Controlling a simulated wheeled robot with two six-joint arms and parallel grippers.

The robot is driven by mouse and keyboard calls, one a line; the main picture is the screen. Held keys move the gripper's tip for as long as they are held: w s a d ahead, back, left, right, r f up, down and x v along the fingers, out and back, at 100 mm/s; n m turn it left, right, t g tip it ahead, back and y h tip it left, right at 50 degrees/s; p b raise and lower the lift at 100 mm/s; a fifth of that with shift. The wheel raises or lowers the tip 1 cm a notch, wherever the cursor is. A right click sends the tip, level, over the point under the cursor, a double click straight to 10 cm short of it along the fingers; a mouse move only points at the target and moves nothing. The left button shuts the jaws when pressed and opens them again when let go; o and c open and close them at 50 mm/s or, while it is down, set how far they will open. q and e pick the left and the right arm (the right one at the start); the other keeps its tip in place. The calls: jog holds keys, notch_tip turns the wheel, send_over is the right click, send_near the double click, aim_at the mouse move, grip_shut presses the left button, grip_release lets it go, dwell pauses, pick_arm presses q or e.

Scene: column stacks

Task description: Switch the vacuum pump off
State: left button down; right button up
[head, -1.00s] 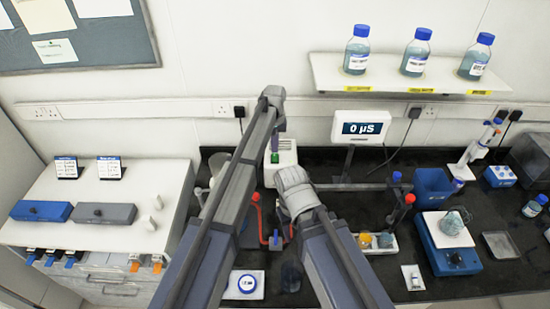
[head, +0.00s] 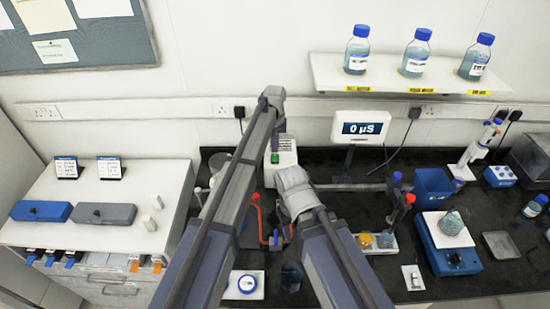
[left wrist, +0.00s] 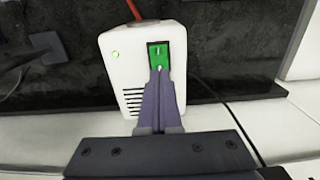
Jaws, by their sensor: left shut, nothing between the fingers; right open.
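The vacuum pump (head: 285,154) is a white box standing near the back wall, behind my left arm. In the left wrist view the pump (left wrist: 118,70) shows a green rocker switch (left wrist: 158,50) and a small lit green lamp. My left gripper (left wrist: 160,74) is shut and empty, its fingertips at the lower end of the switch and covering part of it. I cannot tell whether they press it. In the head view my left gripper (head: 275,144) is just above the green switch (head: 274,158). My right gripper is open, mostly hidden around its wrist, lower down.
Red-handled tubing (head: 258,208) and a blue valve stand near my arms. A display reading 0 µS (head: 361,128) stands to the right of the pump. A white cabinet (head: 120,215) is on the left.

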aim_at(275, 155)
pick_arm(q)
jog(key=shift+f+b, duration=0.9)
dwell(0.8)
jog(key=shift+r, duration=0.1)
notch_tip(275, 155, up, 7)
jog(key=p, duration=0.7)
